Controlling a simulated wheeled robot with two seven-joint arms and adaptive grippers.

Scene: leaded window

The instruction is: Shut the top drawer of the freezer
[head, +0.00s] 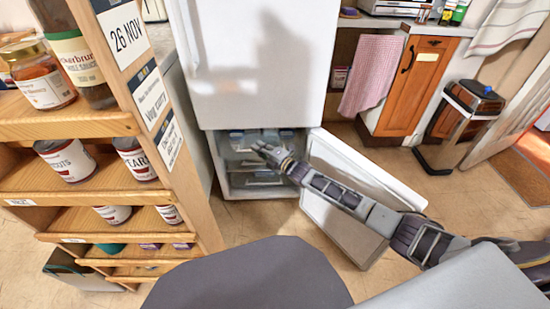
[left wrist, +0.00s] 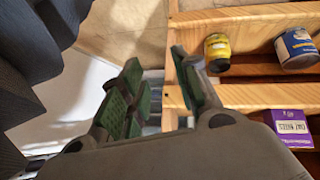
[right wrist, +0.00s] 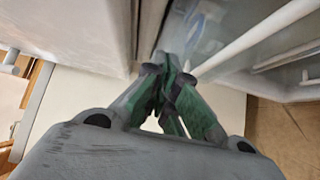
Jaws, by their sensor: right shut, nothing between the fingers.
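The freezer (head: 222,183) is the lower part of a tall white fridge-freezer, with its door (head: 345,229) swung open to the right. Its top drawer (head: 238,148), pale and see-through, shows in the opening with bluish packs in it. I cannot tell how far out it stands. My right gripper (head: 266,153) is shut and empty in front of the top drawer, partly hiding it. In the right wrist view its closed fingertips (right wrist: 172,62) are close to a pale see-through panel; contact is unclear. My left gripper (left wrist: 160,72) is open and empty beside the wooden shelf.
A wooden shelf rack (head: 195,190) with jars and cans stands to the left of the freezer. My right arm passes over the open freezer door. A bin (head: 462,125) and an orange cupboard (head: 405,90) stand at the right. Tiled floor is clear between.

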